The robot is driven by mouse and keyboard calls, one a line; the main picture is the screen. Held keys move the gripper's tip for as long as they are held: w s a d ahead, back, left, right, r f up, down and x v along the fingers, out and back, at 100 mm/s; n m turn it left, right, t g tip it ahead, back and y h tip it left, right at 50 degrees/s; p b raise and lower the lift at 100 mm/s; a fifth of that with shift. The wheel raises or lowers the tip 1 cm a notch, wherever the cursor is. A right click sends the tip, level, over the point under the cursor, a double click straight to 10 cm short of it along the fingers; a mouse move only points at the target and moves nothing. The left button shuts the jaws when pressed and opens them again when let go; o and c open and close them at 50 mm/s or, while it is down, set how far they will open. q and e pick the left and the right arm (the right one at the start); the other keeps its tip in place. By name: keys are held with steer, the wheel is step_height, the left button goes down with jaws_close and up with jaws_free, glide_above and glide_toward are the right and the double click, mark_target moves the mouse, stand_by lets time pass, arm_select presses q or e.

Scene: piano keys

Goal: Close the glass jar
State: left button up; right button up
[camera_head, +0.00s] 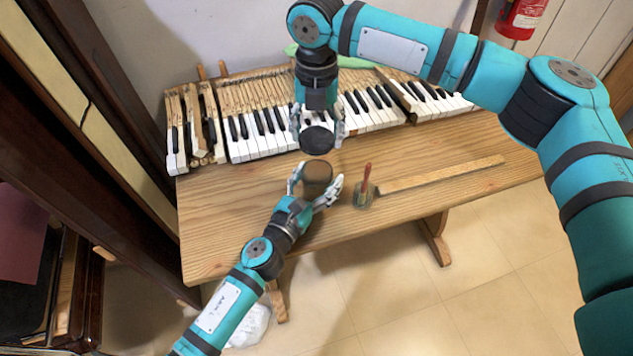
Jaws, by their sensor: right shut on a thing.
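The glass jar (317,174) stands on the wooden table and looks brown, with its round top facing up. My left gripper (316,187) is at the jar from the front, with one finger on each side. Whether the fingers press on the glass cannot be told. My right gripper (318,134) points down from above and is shut on the dark round lid (318,141). The lid is just behind the jar in the picture and apart from it, seemingly above the table.
A row of piano keys (262,135) lies along the back of the table (225,215). A red-handled tool (364,188) stands right of the jar, beside a long wooden strip (445,174). The table's left front is clear. A fire extinguisher (521,17) hangs at the back right.

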arm_select(q)
steer(key=c, duration=1.2)
arm_select(e)
glide_above(318, 168)
steer(key=shift+f, duration=2.45)
steer(key=shift+f, duration=0.1)
steer(key=shift+f, duration=0.8)
steer(key=shift+f, duration=0.55)
